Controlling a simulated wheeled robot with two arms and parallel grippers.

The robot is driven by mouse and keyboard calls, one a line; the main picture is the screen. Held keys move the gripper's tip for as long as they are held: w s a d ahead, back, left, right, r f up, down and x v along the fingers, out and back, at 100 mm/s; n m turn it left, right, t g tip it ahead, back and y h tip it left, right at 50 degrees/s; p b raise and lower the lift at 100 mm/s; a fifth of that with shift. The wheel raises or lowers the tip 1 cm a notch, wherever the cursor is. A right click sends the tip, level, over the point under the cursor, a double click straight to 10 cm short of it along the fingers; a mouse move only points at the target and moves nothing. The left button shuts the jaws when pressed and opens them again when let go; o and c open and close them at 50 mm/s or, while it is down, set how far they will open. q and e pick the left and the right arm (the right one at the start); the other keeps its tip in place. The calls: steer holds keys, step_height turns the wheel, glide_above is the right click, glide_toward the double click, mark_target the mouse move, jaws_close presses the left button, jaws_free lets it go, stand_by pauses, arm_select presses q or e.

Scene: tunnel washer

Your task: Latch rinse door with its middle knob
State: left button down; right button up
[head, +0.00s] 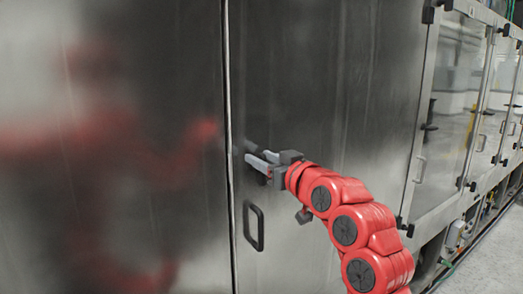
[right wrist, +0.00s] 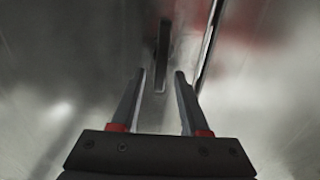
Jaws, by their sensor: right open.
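The steel door panel (head: 320,80) stands closed or nearly closed against its vertical seam on the left. My right gripper (head: 258,161) is open close to the door face near that seam, its fingers pointing at the door. In the right wrist view the gripper (right wrist: 160,76) has a dark upright bar-shaped knob (right wrist: 163,45) just ahead, lined up with the gap between the fingers. I see no contact between them. In the head view the knob is mostly hidden by the fingers. My left gripper is not in view.
A dark loop handle (head: 253,226) sits on the door below my right gripper. The neighbouring steel panel (head: 110,150) on the left shows red reflections. Glazed doors (head: 455,100) with handles run off to the right. Grey floor (head: 490,255) is clear at lower right.

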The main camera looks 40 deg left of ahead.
steer(key=shift+w+a, duration=0.2)
steer(key=shift+a, duration=0.1)
jaws_close()
